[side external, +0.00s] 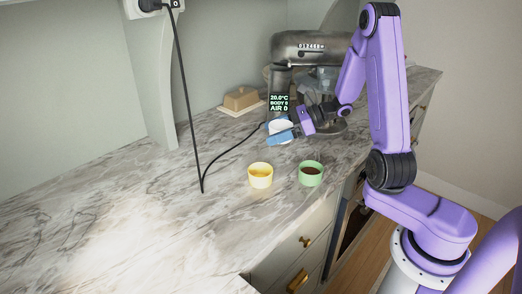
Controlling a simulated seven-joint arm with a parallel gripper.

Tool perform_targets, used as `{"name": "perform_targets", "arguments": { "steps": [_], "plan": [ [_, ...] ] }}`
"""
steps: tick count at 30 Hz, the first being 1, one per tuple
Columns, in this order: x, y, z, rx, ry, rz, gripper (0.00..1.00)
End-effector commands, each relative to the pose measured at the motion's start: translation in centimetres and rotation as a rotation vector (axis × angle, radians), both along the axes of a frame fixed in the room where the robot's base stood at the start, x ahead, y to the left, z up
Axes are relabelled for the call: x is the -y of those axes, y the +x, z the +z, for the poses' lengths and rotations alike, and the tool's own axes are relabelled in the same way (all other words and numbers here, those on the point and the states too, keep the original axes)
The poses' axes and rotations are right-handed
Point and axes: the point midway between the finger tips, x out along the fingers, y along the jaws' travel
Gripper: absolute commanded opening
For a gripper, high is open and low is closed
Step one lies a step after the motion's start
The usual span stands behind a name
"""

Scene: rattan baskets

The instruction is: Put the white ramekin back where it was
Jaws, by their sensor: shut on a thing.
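The white ramekin (280,126) is between the blue fingertips of my gripper (281,133), in front of the mixer on the marble counter. My gripper is shut on it, reaching in from the right. The near finger covers part of the ramekin's side. I cannot tell whether its base touches the counter.
A yellow ramekin (260,180) and a green ramekin (311,180) with dark contents stand nearer the counter's front edge. A metal stand mixer (300,42), a dark display device (279,103) and a butter dish (240,99) are behind. A black cable (188,110) crosses the counter. The left counter is clear.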

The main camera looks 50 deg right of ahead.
Motion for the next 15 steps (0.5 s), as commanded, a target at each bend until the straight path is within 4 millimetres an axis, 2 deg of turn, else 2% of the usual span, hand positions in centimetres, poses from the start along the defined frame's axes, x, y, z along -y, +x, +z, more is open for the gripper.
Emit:
{"name": "perform_targets", "arguments": {
  "steps": [3, 9, 15],
  "plan": [
    [0.3, 2.3, -1.4, -0.002, 0.002, 0.001, 0.41],
    [0.5, 4.5, -4.2, -0.002, 0.002, 0.001, 0.41],
    [0.7, 5.9, -5.8, 0.001, 0.000, 0.001, 0.41]
  ]
}}
